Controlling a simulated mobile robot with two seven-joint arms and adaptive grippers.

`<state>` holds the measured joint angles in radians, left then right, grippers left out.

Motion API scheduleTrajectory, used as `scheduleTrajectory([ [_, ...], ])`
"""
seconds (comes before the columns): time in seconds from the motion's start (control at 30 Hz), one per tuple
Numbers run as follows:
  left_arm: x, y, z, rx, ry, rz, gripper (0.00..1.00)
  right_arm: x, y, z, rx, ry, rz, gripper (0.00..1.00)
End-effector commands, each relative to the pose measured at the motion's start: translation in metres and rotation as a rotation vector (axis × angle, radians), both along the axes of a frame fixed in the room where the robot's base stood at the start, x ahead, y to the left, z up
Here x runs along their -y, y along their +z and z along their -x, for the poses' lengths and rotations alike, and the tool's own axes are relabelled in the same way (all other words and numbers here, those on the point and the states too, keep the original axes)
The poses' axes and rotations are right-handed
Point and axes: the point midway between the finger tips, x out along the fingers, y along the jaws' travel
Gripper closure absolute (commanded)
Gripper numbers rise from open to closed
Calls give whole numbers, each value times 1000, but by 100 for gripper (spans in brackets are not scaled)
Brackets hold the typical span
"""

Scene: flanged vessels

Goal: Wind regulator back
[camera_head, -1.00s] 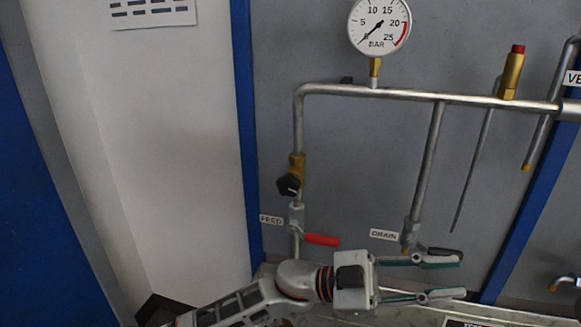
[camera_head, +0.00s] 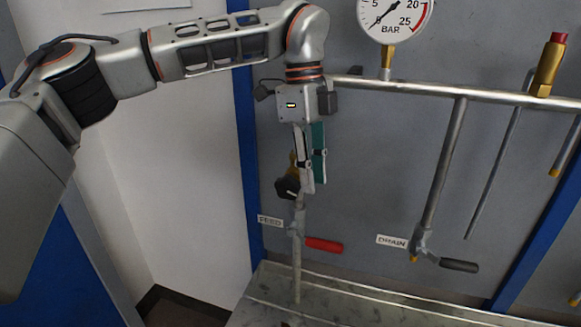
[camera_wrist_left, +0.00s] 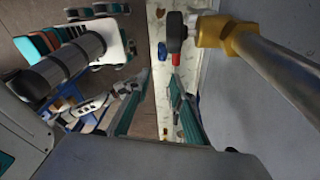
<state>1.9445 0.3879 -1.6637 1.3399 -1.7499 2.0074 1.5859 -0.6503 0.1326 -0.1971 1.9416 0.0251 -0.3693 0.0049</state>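The regulator is a brass body with a black knob (camera_head: 287,187) on the vertical feed pipe at the left of the panel. In the wrist view its black knob (camera_wrist_left: 177,32) and brass body (camera_wrist_left: 243,40) lie above the right fingertip. My left gripper (camera_head: 309,187) points down in front of the feed pipe, its fingers partly covering the brass body. In the wrist view its two teal-padded fingers (camera_wrist_left: 155,82) stand apart with nothing between them. The knob is beside the fingers, not between them. I cannot tell whether they touch it. My right gripper is not in view.
Below the regulator is the red feed valve handle (camera_head: 324,245). The black drain valve handle (camera_head: 459,265) is farther right. A pressure gauge (camera_head: 395,12) and horizontal pipe (camera_head: 430,92) run above. The panel between feed and drain pipes is clear.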

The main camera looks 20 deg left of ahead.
Motion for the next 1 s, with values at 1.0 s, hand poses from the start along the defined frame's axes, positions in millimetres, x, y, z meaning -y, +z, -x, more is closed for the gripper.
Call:
scheduleTrajectory([
  [1.0, -56, -19, -13, 78, 257, -153, 77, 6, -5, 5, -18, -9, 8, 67],
])
